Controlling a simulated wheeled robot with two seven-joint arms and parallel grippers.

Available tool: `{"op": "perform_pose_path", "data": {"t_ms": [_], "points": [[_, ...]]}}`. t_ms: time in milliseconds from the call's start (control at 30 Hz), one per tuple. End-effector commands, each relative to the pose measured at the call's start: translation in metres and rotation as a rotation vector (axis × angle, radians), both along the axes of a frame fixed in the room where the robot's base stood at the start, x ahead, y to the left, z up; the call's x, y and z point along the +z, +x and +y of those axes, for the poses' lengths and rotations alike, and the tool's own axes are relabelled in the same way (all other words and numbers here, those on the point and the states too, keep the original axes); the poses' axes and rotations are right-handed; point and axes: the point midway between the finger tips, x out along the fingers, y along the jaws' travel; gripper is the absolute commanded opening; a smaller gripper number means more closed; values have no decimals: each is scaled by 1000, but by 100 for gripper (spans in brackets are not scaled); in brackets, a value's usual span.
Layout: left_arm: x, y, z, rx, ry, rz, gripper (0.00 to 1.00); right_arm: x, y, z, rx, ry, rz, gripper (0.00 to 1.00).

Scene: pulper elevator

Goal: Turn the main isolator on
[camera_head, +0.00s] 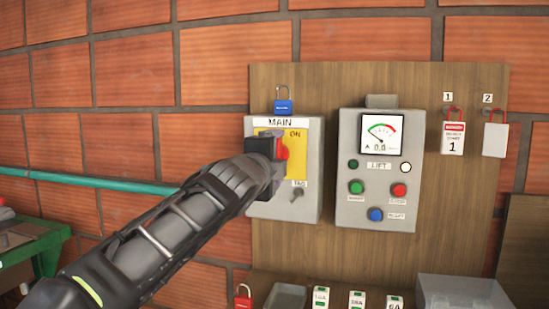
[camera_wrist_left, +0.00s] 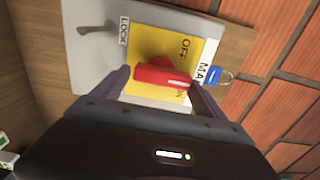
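The main isolator is a grey box (camera_head: 310,180) labelled MAIN on the wooden board, with a yellow plate (camera_head: 300,172). ON shows at the plate's upper right in the head view; OFF shows in the left wrist view. Its red handle (camera_head: 284,153) is mostly hidden behind my left gripper (camera_head: 272,160) in the head view. In the left wrist view the red handle (camera_wrist_left: 163,77) lies between the two fingers of my left gripper (camera_wrist_left: 160,92), which stand apart. Firm contact is not visible, and I cannot tell the handle's exact setting. My right gripper is not in view.
A blue padlock (camera_head: 284,106) hangs above the box. A key-like lever (camera_head: 297,195) is on its lower front. The LIFT panel (camera_head: 378,200) with meter and buttons stands to the right. Tags (camera_head: 453,138) hang farther right. A green pipe (camera_head: 90,182) runs along the brick wall.

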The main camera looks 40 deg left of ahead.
Motion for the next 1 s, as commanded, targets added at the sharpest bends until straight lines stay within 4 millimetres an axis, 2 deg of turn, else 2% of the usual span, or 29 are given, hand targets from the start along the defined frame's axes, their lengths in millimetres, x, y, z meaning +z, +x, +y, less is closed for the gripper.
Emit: {"op": "perform_pose_path", "data": {"t_ms": [33,167,433,567,1000], "points": [[0,0,0,0,0,0,87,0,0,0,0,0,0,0],[1,0,0,0,0,-2,98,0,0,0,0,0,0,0],[2,-1,0,1,-1,-4,98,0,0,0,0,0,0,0],[3,-8,-3,-1,1,-6,98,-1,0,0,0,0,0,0],[1,-71,-25,-1,0,-5,98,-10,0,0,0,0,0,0]]}}
